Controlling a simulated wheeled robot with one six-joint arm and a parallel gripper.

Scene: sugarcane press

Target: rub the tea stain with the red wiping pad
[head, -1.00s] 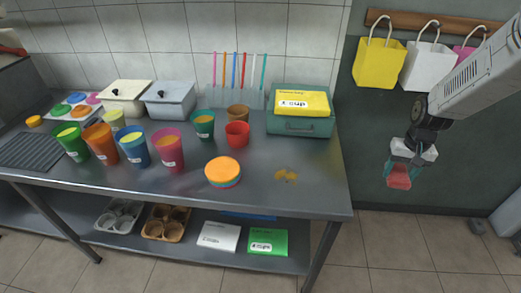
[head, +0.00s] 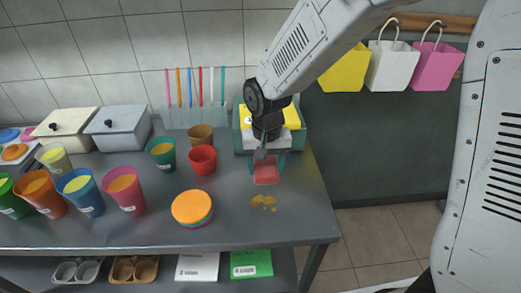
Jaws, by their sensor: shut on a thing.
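The tea stain (head: 264,202) is a small group of yellow-brown blotches on the right part of the grey metal table (head: 240,226). My gripper (head: 267,162) is shut on the red wiping pad (head: 266,175) and points down over the table. The pad shows just behind the stain, close above the tabletop; I cannot tell whether it touches the surface. My arm and gripper hide part of the green box with the yellow top.
A stack of round lids (head: 192,208) lies left of the stain. A red cup (head: 202,160) and a brown cup (head: 200,136) stand behind it. The green box (head: 242,138) stands behind my gripper. The tabletop right of the stain is clear up to its edge.

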